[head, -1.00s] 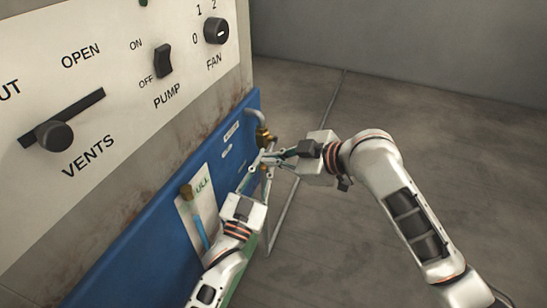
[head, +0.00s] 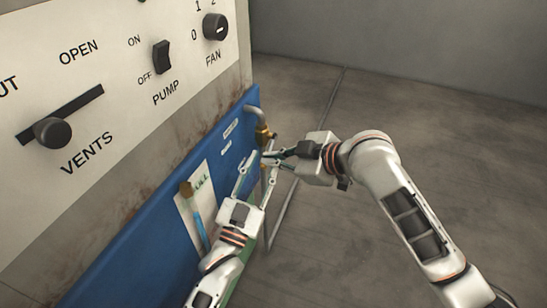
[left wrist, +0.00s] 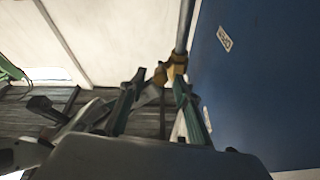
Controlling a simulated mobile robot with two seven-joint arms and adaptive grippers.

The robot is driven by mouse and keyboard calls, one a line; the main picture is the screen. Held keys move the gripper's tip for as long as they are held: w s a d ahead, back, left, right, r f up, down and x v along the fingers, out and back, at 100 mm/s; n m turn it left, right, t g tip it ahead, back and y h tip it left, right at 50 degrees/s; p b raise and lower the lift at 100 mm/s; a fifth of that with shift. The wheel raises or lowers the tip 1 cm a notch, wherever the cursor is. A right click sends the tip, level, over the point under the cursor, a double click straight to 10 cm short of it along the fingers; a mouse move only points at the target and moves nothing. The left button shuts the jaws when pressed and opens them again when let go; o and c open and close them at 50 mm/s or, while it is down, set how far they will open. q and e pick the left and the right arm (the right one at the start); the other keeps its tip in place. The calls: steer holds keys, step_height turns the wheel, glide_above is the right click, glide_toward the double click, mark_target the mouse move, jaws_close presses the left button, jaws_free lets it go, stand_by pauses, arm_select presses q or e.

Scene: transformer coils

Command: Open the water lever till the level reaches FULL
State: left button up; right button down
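The brass water valve (head: 263,134) sits on a grey pipe beside the blue tank (head: 135,262). It also shows in the left wrist view (left wrist: 172,68); I cannot make out its lever clearly. My left gripper (head: 254,164) is open below the valve, its fingers apart and pointing up. In the left wrist view its fingers (left wrist: 158,95) frame the space just below the valve. My right gripper (head: 268,158) reaches in from the right, its fingertips close to the left one's; their gap is unclear. The level gauge (head: 197,222) shows blue beside a partly hidden FULL label (head: 202,184).
Above the tank, a panel carries the VENTS slider (head: 52,132), PUMP switch (head: 161,57) and FAN knob (head: 215,27). A thin pipe (head: 286,215) runs down near the arms. The floor at right is clear.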

arm_select(q)
steer(key=s+a+f+g+y, duration=0.1)
steer(key=s+a+f+g, duration=0.2)
steer(key=s, duration=0.8)
steer(key=s+a+f+g+y+p, duration=0.1)
steer(key=s+a+f+g, duration=0.3)
steer(key=s+f, duration=0.3)
steer(key=s+a+f+n+g+y, duration=0.1)
steer(key=s+a+f+g, duration=0.2)
steer(key=s, duration=1.3)
step_height(320, 180, down, 3)
steer(key=shift+s+a+y, duration=0.3)
steer(key=shift+s+a, duration=0.05)
steer(key=shift+a, duration=0.8)
arm_select(e)
steer(key=shift+n+t, duration=0.3)
